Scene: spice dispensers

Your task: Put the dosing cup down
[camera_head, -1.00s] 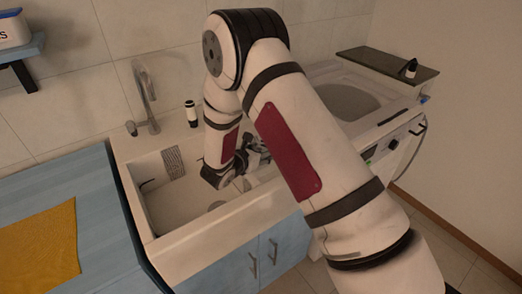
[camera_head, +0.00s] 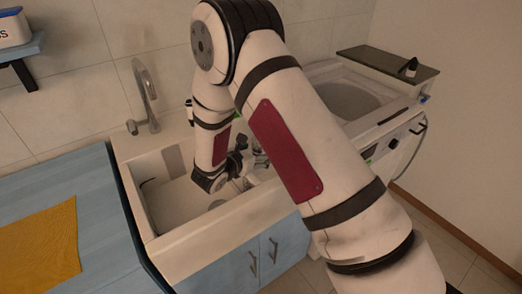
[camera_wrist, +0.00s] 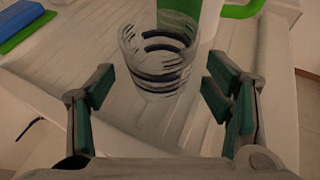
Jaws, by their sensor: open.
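The dosing cup (camera_wrist: 158,68) is a clear cup with dark bands. In the wrist view it stands upright on a pale ridged surface (camera_wrist: 60,75), which looks like a drainboard. My gripper (camera_wrist: 163,95) is open, with a green-padded finger on each side and clear space between the pads and the cup. In the head view my gripper (camera_head: 258,162) is at the right end of the sink, mostly hidden by my arm. I cannot make out the cup there.
The sink basin (camera_head: 180,205) and its tap (camera_head: 146,95) are left of my gripper. In the wrist view a green and white object (camera_wrist: 178,22) is right behind the cup, and a blue and green item (camera_wrist: 22,22) is at the upper left. An orange cloth (camera_head: 40,250) lies on the blue counter.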

